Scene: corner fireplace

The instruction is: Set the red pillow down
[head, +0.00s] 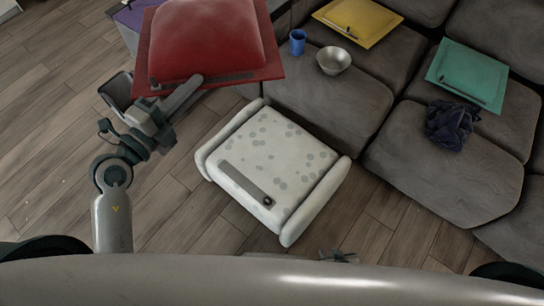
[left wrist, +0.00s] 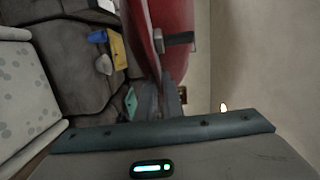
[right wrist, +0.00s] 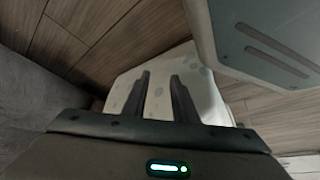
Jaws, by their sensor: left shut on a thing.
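The red pillow (head: 205,38) is held up at the upper left in the head view, above the floor. It also shows in the left wrist view (left wrist: 172,20). My left gripper (head: 180,92) is shut on the pillow's near edge. In the left wrist view its fingers (left wrist: 168,98) meet the pillow, but the grip itself is partly hidden. My right gripper (right wrist: 160,95) is open and empty, with its fingers apart over a pale spotted surface. In the head view only a small dark part of it shows at the bottom.
A white spotted footstool (head: 265,150) with a clear top stands in the middle. A grey sofa (head: 435,165) on the right carries a yellow pillow (head: 358,20), a green pillow (head: 468,75), a dark cloth (head: 450,125), a blue cup (head: 298,42) and a metal bowl (head: 334,61).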

